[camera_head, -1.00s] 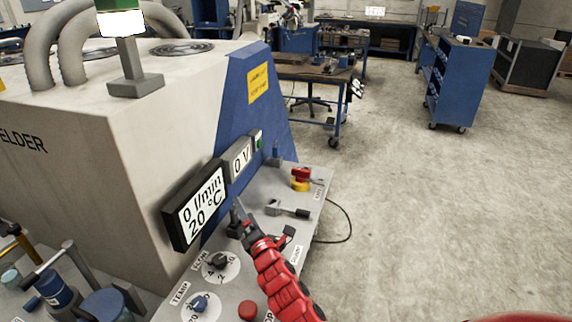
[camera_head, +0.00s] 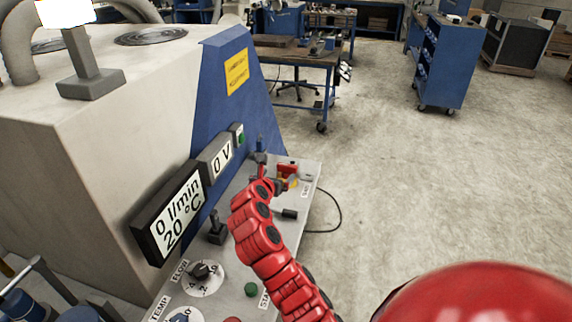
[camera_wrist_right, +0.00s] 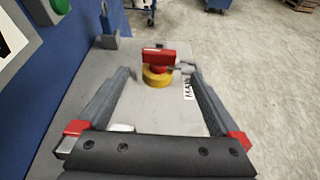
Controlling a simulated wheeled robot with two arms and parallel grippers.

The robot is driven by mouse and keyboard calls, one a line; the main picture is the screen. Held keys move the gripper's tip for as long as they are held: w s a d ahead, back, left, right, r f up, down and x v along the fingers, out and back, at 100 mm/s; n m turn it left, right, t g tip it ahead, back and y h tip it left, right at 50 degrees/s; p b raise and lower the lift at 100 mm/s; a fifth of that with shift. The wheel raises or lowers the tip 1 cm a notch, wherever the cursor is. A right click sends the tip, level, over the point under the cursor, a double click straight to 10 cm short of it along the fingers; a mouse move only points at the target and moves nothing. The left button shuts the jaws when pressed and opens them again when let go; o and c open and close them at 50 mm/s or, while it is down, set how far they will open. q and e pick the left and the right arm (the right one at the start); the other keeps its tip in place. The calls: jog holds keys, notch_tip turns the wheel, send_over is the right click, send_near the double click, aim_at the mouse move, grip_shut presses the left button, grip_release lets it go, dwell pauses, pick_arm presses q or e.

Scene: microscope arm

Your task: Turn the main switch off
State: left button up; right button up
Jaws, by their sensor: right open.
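The main switch (camera_head: 288,170) is a red handle on a round yellow base at the far end of the grey control panel (camera_head: 312,172). In the right wrist view the switch (camera_wrist_right: 156,58) stands just ahead of my right gripper, roughly centred between the fingertips, with a MAIN label beside it. My right gripper (camera_head: 270,179) is open and empty; its two fingers spread wide in the wrist view (camera_wrist_right: 160,75). In the head view the arm partly hides the panel and the gripper overlaps the switch's left side. My left gripper is not in view.
A display (camera_head: 172,216) reading 0 l/min and 20 °C, and a 0 V display (camera_head: 220,163), line the panel's left. A green button (camera_head: 240,138), a dark lever (camera_head: 217,230) and a flow knob (camera_head: 200,270) are nearby. Open floor lies right.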

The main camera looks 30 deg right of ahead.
aim_at(287, 166)
jog(key=p+x, duration=0.1)
jog(key=x, duration=1.2)
jog(key=shift+f, duration=0.1)
grip_shut()
dwell(0.4)
